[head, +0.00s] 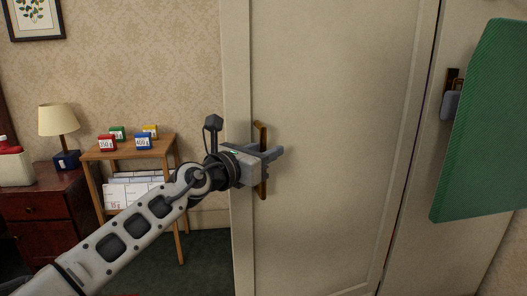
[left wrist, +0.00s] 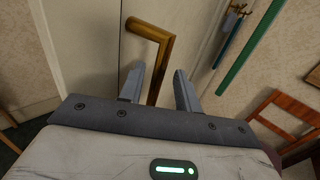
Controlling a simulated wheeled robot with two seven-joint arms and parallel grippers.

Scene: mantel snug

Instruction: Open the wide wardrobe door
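The wide wardrobe door (head: 340,130) is a tall cream panel filling the middle of the head view. I cannot tell whether it stands slightly ajar. Its brass bar handle (head: 262,189) is upright near the door's left edge. My left gripper (head: 272,160) is at the handle, its fingers reaching across it. In the left wrist view the handle (left wrist: 150,30) bends down and passes between the two fingers of the gripper (left wrist: 158,80). The fingers are apart, with gaps beside the bar, so the gripper is open around it. My right gripper is not in view.
A large green panel (head: 485,125) hangs at the right, near a brown plate with a grey-blue piece (head: 452,100). At left are a wooden stand (head: 132,152) with several small coloured boxes, a dark red cabinet (head: 45,207) and a lamp (head: 58,120). A wooden chair (left wrist: 285,120) is at right.

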